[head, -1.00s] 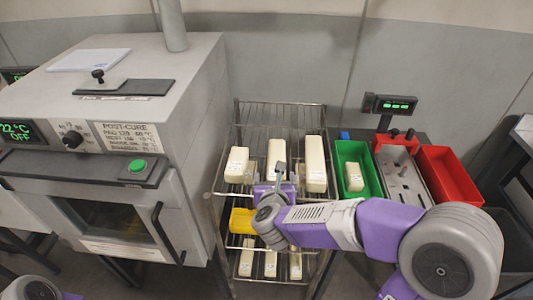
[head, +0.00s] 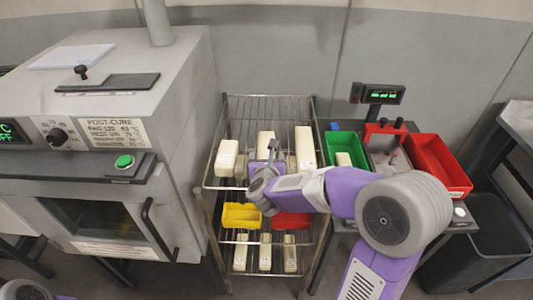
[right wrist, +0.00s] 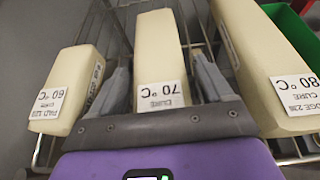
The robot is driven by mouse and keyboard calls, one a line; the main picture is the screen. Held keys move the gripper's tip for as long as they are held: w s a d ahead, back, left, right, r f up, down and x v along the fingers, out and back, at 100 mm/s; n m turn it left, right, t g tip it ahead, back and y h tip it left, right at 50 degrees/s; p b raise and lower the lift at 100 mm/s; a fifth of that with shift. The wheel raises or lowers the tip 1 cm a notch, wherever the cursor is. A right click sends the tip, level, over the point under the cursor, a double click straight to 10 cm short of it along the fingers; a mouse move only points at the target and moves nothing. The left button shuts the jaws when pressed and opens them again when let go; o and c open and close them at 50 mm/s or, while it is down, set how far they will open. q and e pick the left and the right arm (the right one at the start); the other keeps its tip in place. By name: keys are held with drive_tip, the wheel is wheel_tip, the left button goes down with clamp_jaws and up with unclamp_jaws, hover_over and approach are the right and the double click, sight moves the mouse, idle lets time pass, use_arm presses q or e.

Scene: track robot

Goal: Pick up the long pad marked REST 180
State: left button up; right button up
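Three cream pads lie side by side on the rack's top shelf. The middle pad (head: 266,142) shows in the right wrist view (right wrist: 158,50) with a label reading CURE 70 °C; its name line is hidden, so I cannot read REST 180. The left pad (head: 227,157) is labelled PAD 120, 60 °C. The right pad (head: 305,145) is larger, its label ending in EDGE 230, 80 °C. My right gripper (head: 267,168) is open, its fingers (right wrist: 163,75) on either side of the middle pad with gaps visible. My left gripper is out of view.
The wire rack (head: 238,108) stands between the post-cure oven (head: 190,120) and a bench with a green bin (head: 343,141) and red bin (head: 437,165). A yellow bin (head: 241,216) and red bin (head: 291,219) sit lower, above more pads (head: 265,252).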

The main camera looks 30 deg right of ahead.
drive_tip(key=c, duration=0.8)
drive_tip(key=shift+r, duration=0.1)
